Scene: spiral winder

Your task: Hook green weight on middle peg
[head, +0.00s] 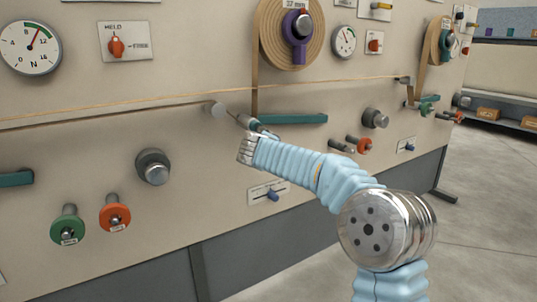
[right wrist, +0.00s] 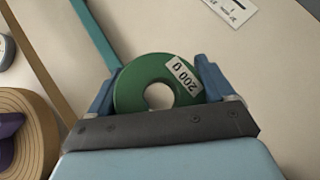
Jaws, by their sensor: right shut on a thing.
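The green weight (right wrist: 130,88) is a ring with a centre hole and a white "200 g" label in the right wrist view. My right gripper (right wrist: 158,85) is shut on it, with a blue finger at each side. In the head view my right gripper (head: 251,123) is close to the panel, by the left end of a teal bar (head: 292,119); the held weight is mostly hidden there. A bare-looking peg (head: 340,146) stands beside a peg with an orange weight (head: 364,145), right of my gripper. I cannot tell which peg is the middle one. My left gripper is out of view.
A green weight (head: 69,226) and an orange weight (head: 115,214) hang at the lower left. A knob (head: 153,167) and a roller (head: 218,110) stick out. A tan strip (head: 130,105) runs across the panel below a wound roll (head: 286,48).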

